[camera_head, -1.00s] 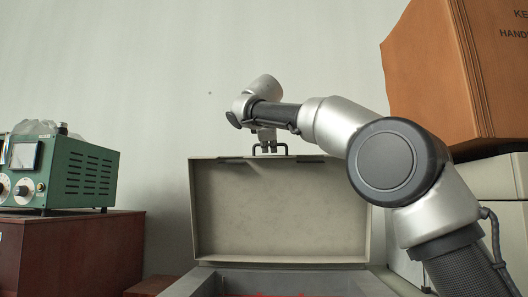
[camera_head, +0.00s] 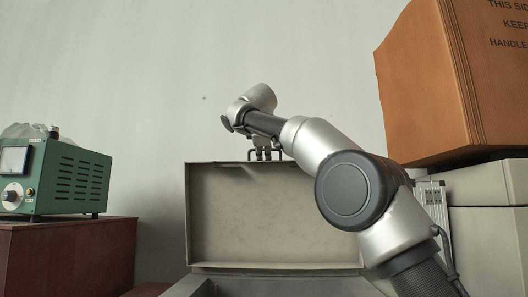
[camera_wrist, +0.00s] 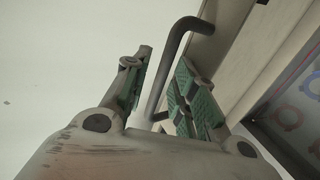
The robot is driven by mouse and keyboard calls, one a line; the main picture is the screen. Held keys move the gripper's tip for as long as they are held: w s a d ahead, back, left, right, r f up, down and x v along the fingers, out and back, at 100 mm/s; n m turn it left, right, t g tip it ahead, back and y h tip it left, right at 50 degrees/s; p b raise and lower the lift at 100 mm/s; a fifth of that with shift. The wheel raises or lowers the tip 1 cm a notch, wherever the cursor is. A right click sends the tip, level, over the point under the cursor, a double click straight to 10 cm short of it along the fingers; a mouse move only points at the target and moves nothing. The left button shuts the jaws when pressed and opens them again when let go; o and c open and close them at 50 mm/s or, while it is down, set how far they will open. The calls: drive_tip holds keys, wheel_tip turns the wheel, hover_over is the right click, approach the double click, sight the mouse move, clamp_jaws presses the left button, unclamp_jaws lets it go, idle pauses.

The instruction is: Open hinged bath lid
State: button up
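The bath lid (camera_head: 270,215), a beige-grey panel with a raised rim, stands about upright behind the bath (camera_head: 290,287) in the head view. A dark bar handle (camera_head: 250,155) sits on its top edge. My gripper (camera_head: 264,152) is at this handle. In the wrist view, my gripper (camera_wrist: 163,65) has its two green-padded fingers apart, with the bent handle bar (camera_wrist: 172,50) passing between them. The lid's edge (camera_wrist: 235,60) shows beside the fingers.
A green instrument (camera_head: 65,180) stands on a dark red cabinet (camera_head: 70,255) at left. A large orange-brown box (camera_head: 425,90) rests on pale cases (camera_head: 490,185) at right, near my arm. The wall behind the lid is clear.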

drive_tip(key=v, duration=1.2)
idle(0.5)
